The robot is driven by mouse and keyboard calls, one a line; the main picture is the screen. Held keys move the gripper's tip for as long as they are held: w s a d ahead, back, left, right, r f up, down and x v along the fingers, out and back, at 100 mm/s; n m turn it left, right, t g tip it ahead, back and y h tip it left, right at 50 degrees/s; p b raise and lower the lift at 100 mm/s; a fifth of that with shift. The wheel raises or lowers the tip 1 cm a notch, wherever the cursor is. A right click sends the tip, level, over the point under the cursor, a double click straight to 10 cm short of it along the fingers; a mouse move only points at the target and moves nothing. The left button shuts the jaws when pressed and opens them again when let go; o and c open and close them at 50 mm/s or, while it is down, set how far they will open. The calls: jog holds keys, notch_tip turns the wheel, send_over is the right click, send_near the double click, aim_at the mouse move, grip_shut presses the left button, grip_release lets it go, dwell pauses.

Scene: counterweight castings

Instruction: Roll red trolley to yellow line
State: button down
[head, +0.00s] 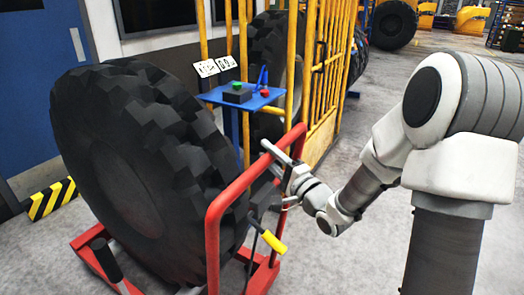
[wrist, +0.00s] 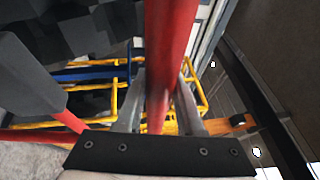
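The red trolley (head: 214,235) has a red tubular push frame at its right end and carries a huge black tire (head: 120,165) standing upright. My gripper (head: 272,158) is at the upper bar of that frame, with a finger on either side of it. In the wrist view the red bar (wrist: 170,50) runs between the two grey fingers of my gripper (wrist: 160,85). Whether the fingers press on the bar cannot be told. A lever with a yellow grip (head: 272,241) hangs by the frame below my gripper. No yellow floor line is clearly visible.
A blue stand (head: 258,97) with green and red buttons is behind the frame, beside a yellow barred cage (head: 322,70). A yellow-black striped block (head: 50,199) lies left of the tire. Grey floor (head: 345,265) is clear at the front right; another tire (head: 393,25) stands far back.

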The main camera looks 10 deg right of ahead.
jog(key=shift+s+d+r, duration=0.2)
jog(key=shift+d+r, duration=0.35)
jog(key=shift+d, duration=0.2)
jog(key=shift+a, duration=0.25)
jog(key=c, duration=0.5)
grip_release()
jog(key=shift+f, duration=0.3)
jog(key=shift+s, duration=0.1)
jog(key=shift+s+d+f, duration=0.1)
jog(key=shift+s+d, duration=0.15)
jog(key=shift+s, duration=0.1)
jog(key=shift+p+v, duration=5.25)
jog(key=shift+v, duration=2.95)
